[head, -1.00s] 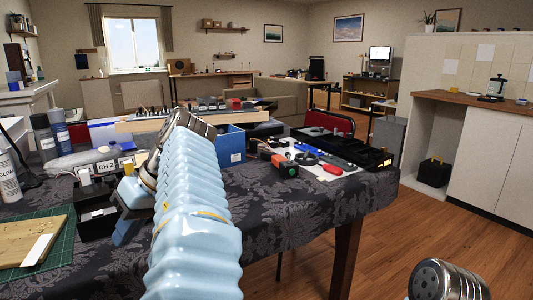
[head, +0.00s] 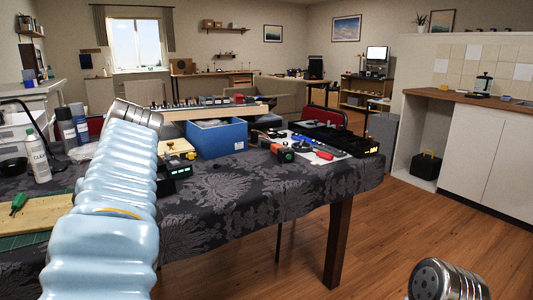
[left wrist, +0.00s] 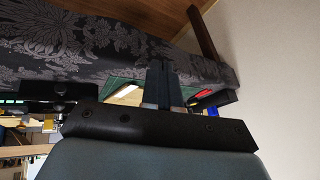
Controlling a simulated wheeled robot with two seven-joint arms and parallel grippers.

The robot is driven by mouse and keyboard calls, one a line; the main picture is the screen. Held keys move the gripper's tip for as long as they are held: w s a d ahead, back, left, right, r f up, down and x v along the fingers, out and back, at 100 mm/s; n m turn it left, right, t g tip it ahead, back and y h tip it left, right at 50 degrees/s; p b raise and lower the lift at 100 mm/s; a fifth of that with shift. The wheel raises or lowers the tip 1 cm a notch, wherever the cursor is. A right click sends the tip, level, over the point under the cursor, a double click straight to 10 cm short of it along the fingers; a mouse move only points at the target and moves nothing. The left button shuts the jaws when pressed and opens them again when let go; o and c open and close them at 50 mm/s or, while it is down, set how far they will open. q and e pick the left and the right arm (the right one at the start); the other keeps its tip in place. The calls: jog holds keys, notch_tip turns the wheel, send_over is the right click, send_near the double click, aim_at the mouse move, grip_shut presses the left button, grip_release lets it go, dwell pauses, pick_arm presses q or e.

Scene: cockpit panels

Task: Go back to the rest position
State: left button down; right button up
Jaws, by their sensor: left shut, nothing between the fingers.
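My left arm comes up from the lower left in the head view, light blue and ribbed, over the table's left part. Its metal wrist end reaches near the left end of the long wooden rack; the gripper itself is hidden there. In the left wrist view my left gripper (left wrist: 163,84) shows with its dark fingers together and nothing between them. The patterned tablecloth (left wrist: 100,40) lies beyond the fingers. Only a rounded metal part of my right arm shows at the lower right of the head view; its gripper is out of sight.
The table (head: 250,205) holds a blue bin (head: 217,142), a spray bottle (head: 38,157), a small black device (head: 178,170) and a white mat with tools at right. A cutting board (head: 40,215) lies at left. Wooden floor (head: 400,235) is open right of the table.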

pick_arm(q)
jog(key=w+a+f+m+t+h, duration=0.25)
jog(key=a+f+t+h, duration=0.2)
jog(key=a+f, duration=0.35)
jog(key=w+d+f+m+h, duration=0.1)
jog(key=w+d+f+h, duration=0.15)
jog(key=f, duration=0.65)
jog(key=w+d+f+h, duration=0.1)
jog(key=w+f+h, duration=0.15)
jog(key=f, duration=0.55)
jog(key=s+d+f+m+g+h, duration=0.1)
jog(key=s+d+f, duration=0.1)
jog(key=d+f, duration=0.7)
jog(key=s+d+f+m+g+h, duration=0.15)
jog(key=d+f, duration=0.45)
jog(key=f, duration=0.6)
jog(key=s+d+f+m+g+y, duration=0.1)
jog(key=s+d+f, duration=0.2)
jog(key=s+f, duration=0.2)
jog(key=s+d+f+m+g, duration=0.1)
jog(key=s+d+f, duration=0.3)
jog(key=s, duration=0.6)
notch_tip(320, 180, down, 2)
jog(key=shift+d+m+y, duration=0.25)
jog(key=shift+m+y, duration=0.15)
jog(key=shift+m, duration=0.1)
